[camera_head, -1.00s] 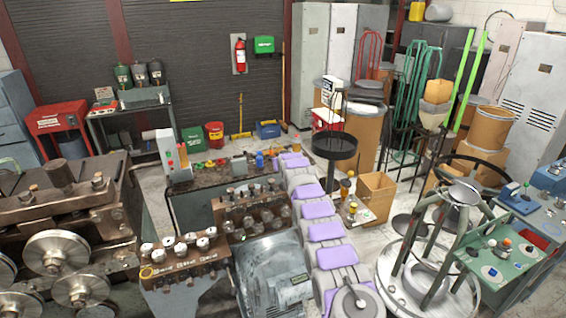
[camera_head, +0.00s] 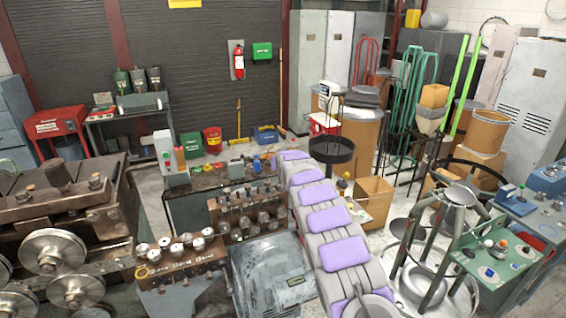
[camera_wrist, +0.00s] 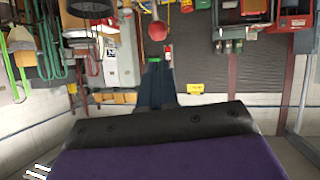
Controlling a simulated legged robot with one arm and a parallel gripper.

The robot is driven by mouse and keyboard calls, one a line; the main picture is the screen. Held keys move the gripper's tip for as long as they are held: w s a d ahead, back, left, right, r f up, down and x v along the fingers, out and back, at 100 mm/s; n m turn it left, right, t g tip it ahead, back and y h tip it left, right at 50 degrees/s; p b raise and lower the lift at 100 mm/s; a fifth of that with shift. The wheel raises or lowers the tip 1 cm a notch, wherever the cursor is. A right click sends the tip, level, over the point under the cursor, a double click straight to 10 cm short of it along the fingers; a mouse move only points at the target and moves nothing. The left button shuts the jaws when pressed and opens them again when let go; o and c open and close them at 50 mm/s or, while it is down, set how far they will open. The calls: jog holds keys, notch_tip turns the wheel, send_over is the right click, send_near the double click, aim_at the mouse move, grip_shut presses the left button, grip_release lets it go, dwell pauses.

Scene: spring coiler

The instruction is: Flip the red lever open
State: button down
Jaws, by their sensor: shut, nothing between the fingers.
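The wrist view is upside down. A round red knob (camera_wrist: 157,29) shows there near the top middle, beyond my gripper; I take it for the end of the red lever. My gripper (camera_wrist: 165,112) fills the lower part of that view as a black edge with a purple face. It is shut and empty, and a gap shows between it and the knob. In the head view my grey arm with lavender pads reaches up to its far end (camera_head: 290,156) by the cluttered bench. The lever cannot be made out clearly there.
The dark bench (camera_head: 190,190) with small coloured items lies left of my arm. A rusty machine with wheels (camera_head: 55,245) stands at left, a grey motor housing (camera_head: 275,275) in front. A cardboard box (camera_head: 373,200) and a green stand (camera_head: 500,260) are at right.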

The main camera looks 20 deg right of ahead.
jog(key=b+v, duration=0.1)
jog(key=v, duration=0.5)
jog(key=shift+b, duration=0.4)
jog(key=shift+r, duration=0.1)
dwell(0.3)
jog(key=s+a+f+g+b, duration=0.4)
jog(key=s+a+f+b, duration=0.1)
jog(key=s, duration=1.7)
jog(key=s+a+f+g+y+b, duration=0.1)
jog(key=s+a+f+g+b, duration=0.4)
jog(key=s, duration=1.8)
jog(key=s+a+f+n+g+y+b, duration=0.1)
jog(key=s+a+f+g+b, duration=0.4)
jog(key=s, duration=1.7)
jog(key=a+f+b, duration=0.1)
jog(key=a+f, duration=0.2)
jog(key=f, duration=0.2)
jog(key=shift+s+a+f, duration=0.25)
jog(key=shift+s+f, duration=0.05)
jog(key=shift+s, duration=0.05)
